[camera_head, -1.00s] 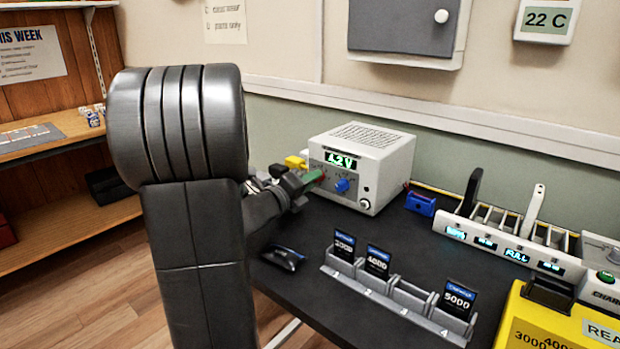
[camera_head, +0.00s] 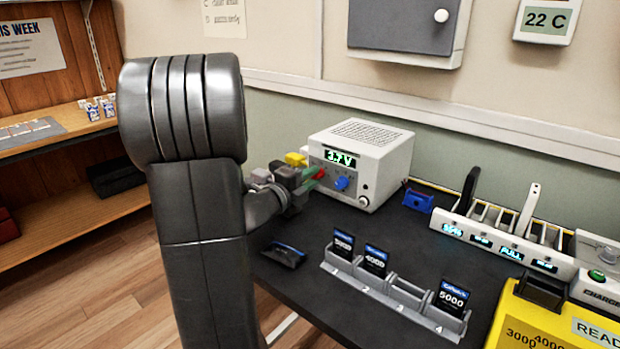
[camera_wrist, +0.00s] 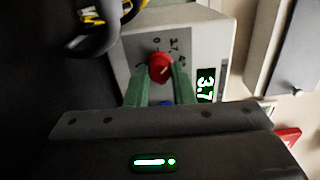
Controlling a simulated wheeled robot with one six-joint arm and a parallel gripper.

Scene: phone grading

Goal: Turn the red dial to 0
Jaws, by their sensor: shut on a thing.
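The red dial (camera_wrist: 160,62) sits on the front panel of a white power supply (camera_head: 365,150). The display (camera_head: 340,158) reads 3.7 V; it also shows in the wrist view (camera_wrist: 206,85). The scale around the dial is marked with 0 and other values. My gripper (camera_wrist: 160,74) has its two green fingers on either side of the red dial, closed on it. In the head view the red dial (camera_head: 320,172) is partly covered by the fingers (camera_head: 311,180). A blue dial (camera_head: 342,183) sits just to its right.
A yellow block (camera_head: 295,159) is left of the supply. A blue item (camera_head: 417,201) lies to its right. A rack with battery cards (camera_head: 395,302), a dark phone-like item (camera_head: 284,254) and a charger (camera_head: 510,248) are on the dark table.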

